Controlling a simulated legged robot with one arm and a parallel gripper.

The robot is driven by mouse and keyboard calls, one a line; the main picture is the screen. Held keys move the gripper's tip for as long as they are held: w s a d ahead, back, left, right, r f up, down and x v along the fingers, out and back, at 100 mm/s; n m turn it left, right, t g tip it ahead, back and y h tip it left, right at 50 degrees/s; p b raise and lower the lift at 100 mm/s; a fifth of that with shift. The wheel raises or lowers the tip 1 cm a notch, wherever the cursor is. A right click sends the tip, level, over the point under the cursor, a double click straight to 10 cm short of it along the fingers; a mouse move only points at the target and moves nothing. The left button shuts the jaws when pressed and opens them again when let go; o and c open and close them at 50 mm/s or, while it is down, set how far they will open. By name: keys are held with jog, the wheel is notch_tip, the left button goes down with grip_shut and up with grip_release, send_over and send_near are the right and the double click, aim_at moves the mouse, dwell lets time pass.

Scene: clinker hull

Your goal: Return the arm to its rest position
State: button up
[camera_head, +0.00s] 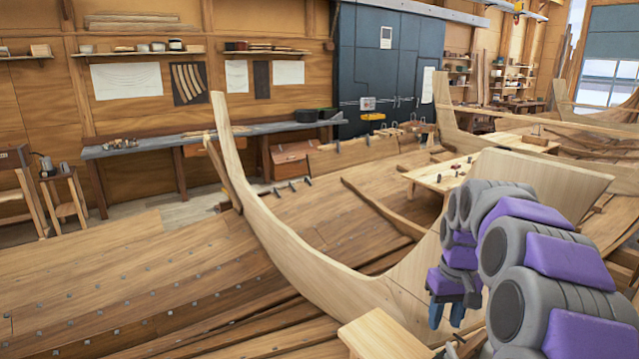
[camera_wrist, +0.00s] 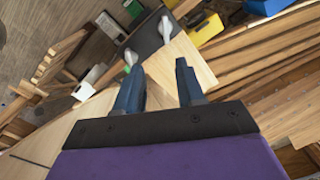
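My gripper (camera_wrist: 160,88) shows in the wrist view with its two dark blue fingers apart and nothing between them. Behind the fingertips are a pale wooden surface and a dark tray-like thing (camera_wrist: 152,40) with two small pale-ended items. In the head view, my grey and purple arm is bent at the right, with the blue fingers (camera_head: 446,314) pointing down. They appear in front of the pale curved stem timber of the hull (camera_head: 300,235). The head view does not show clearly how far the fingers are from the wood below.
The planked clinker hull (camera_head: 130,290) fills the left and middle. A pale wooden block or bench corner (camera_head: 385,335) is at the bottom, near my gripper. A wide pale board (camera_head: 545,180) stands behind my arm. A yellow thing (camera_wrist: 204,29) and a green thing (camera_wrist: 135,8) show in the wrist view.

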jog(key=s+a+f+b, duration=0.3)
jog(key=s+a, duration=0.2)
jog(key=s, duration=0.3)
jog(key=s+a+f+b, duration=0.2)
jog(key=s+a, duration=0.2)
jog(key=s, duration=0.4)
jog(key=s+a+f+b, duration=0.1)
jog(key=s+f+b, duration=0.1)
jog(key=s+f, duration=0.3)
jog(key=s+a+f+g+b, duration=0.1)
jog(key=s+f, duration=0.5)
jog(key=s, duration=0.8)
jog(key=shift+s+a+f+m+g+b, duration=0.2)
jog(key=shift+a+m+g+b, duration=0.15)
jog(key=shift+a+b, duration=0.65)
jog(key=shift+o, duration=0.3)
jog(key=shift+d, duration=0.2)
